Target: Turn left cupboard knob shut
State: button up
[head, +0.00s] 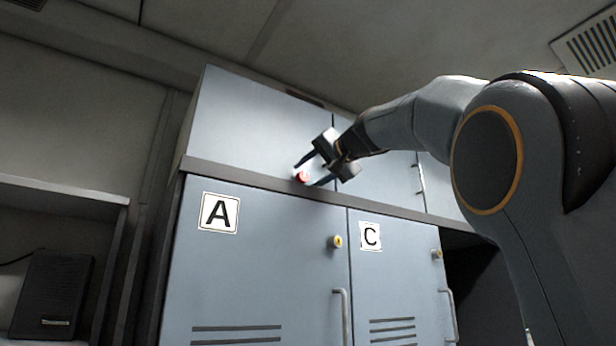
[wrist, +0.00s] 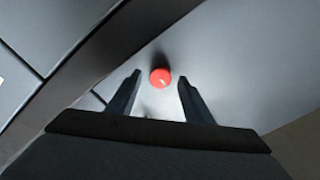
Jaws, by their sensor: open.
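A small round red knob (head: 302,176) sits low on the upper left cupboard door (head: 245,120), above the door marked A. My gripper (head: 314,172) is at this knob, its two fingers spread to either side of it. In the wrist view the red knob (wrist: 160,77) lies centred just beyond the gap between the open fingertips (wrist: 158,80). Neither finger visibly touches it. The upper cupboard door (wrist: 235,60) looks closed, and part of it is hidden behind my gripper.
Below are closed lockers marked A (head: 218,212) and C (head: 371,236), with yellow locks (head: 336,242) and bar handles (head: 343,315). A ledge (head: 250,180) runs under the upper cupboards. A shelf (head: 60,195) with a dark box (head: 52,292) stands at the left.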

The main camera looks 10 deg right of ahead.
jog(key=b+v, duration=0.1)
jog(key=v, duration=0.5)
jog(key=shift+s+b, duration=0.3)
jog(key=shift+b, duration=0.05)
jog(key=shift+d, duration=0.1)
